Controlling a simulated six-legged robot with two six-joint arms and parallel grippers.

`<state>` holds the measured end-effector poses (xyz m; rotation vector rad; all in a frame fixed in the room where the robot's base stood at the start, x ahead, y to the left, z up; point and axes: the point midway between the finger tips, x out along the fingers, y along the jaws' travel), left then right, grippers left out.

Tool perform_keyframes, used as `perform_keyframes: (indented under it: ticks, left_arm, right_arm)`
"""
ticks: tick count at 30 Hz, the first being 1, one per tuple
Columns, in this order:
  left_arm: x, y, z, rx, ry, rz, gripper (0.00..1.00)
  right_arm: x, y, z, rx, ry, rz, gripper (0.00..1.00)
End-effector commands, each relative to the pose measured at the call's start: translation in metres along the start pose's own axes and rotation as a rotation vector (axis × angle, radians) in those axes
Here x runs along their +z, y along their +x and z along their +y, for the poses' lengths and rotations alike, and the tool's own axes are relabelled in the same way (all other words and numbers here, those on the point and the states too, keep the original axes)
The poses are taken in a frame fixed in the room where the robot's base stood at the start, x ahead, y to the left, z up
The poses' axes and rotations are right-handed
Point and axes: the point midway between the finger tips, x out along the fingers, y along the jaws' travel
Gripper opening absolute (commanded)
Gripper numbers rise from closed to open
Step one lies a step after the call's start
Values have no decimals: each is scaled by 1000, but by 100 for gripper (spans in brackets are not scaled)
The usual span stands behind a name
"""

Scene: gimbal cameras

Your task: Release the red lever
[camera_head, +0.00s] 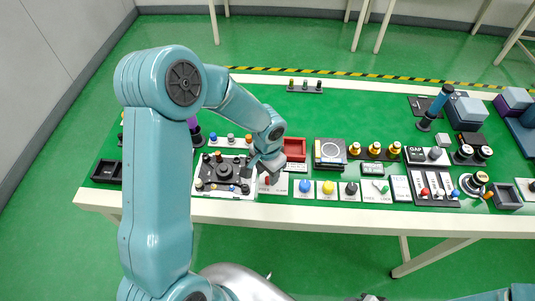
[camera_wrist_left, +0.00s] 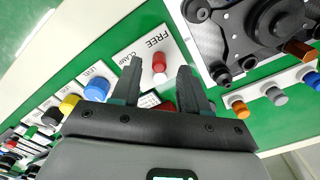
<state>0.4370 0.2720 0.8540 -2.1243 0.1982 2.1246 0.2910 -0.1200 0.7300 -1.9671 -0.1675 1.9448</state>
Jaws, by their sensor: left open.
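The red lever (camera_wrist_left: 159,65) stands on a white panel (camera_wrist_left: 145,48) lettered FREE and CLAMP, with its red cap toward the FREE lettering in the left wrist view. My left gripper (camera_wrist_left: 158,74) is open, with one dark finger on each side of the lever in that view. I cannot tell whether either finger touches it. In the head view my left gripper (camera_head: 263,173) is over the panel near the table's front edge, and the red lever (camera_head: 267,181) shows small just below it. My right gripper is not in view.
A black plate with a round fixture (camera_head: 222,172) lies left of the panel. A red tray (camera_head: 295,148) sits behind. Open green table lies further back.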

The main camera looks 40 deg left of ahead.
Motion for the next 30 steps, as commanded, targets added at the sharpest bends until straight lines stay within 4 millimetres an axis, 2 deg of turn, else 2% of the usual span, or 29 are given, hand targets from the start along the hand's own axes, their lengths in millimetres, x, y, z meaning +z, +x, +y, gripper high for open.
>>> perform_keyframes:
  ticks: [1,9,15,21,30]
  left_arm:
    - [-1,-14,0,-3,1,7,44]
    - [-1,-86,0,-2,1,8,44]
    - [-1,-124,0,-1,2,4,44]
    - [0,-139,0,0,2,1,44]
    - [0,-140,0,0,2,1,44]
  right_arm:
    - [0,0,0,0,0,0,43]
    - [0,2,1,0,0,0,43]
    - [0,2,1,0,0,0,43]
    - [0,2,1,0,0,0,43]
    - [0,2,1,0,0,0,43]
